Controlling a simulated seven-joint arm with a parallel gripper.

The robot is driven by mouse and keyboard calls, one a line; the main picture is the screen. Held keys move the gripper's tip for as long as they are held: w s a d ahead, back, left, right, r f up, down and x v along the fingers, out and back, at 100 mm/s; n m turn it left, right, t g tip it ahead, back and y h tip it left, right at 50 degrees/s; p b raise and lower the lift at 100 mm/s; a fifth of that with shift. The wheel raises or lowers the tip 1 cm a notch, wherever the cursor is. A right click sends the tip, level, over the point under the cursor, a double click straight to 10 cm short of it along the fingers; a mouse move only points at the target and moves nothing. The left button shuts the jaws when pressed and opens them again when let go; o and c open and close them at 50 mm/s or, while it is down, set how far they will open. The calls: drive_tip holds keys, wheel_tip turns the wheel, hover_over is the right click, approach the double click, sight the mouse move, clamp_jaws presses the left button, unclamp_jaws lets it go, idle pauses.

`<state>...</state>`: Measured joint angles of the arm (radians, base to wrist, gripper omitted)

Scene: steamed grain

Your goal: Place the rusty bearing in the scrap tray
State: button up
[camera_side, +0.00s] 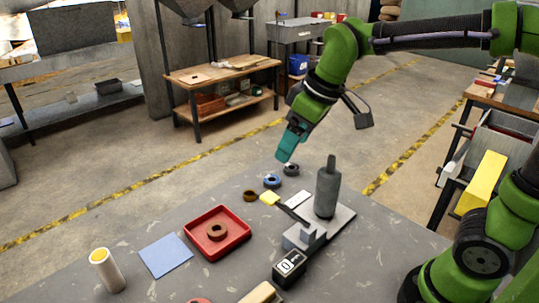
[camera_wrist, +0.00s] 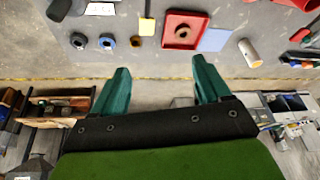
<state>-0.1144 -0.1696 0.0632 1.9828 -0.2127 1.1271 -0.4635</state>
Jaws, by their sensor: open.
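The red tray (camera_side: 243,237) lies on the grey table, with a rust-brown ring (camera_side: 217,231) flat inside it. In the wrist view the tray (camera_wrist: 198,18) is at the upper middle, with that ring (camera_wrist: 182,32) in it. A second brown ring (camera_side: 250,195) lies on the table behind the tray; I cannot tell which brown ring the task means. Beside it are a blue ring (camera_side: 272,181) and a dark grey ring (camera_side: 291,169). My gripper (camera_side: 286,152) is above the table's far edge, beyond the rings. In the wrist view its fingers (camera_wrist: 160,64) are apart and empty.
A grey bottle-shaped object (camera_side: 326,190) stands upright on a plate right of the rings. A yellow-ended tool (camera_side: 270,198) lies near them. A blue sheet (camera_side: 165,255) and a pale cylinder (camera_side: 107,270) are left of the tray. A black block (camera_side: 289,268) is in front.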

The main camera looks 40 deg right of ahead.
drive_tip(key=s+d+f+m+t, duration=0.1)
drive_tip(key=s+d+m, duration=0.1)
drive_tip(key=s, duration=0.3)
drive_tip(key=s+d+m+t, duration=0.2)
drive_tip(key=s+m, duration=0.3)
drive_tip(key=s, duration=0.1)
drive_tip(key=shift+d+f+m, duration=0.3)
drive_tip(key=shift+f, duration=0.1)
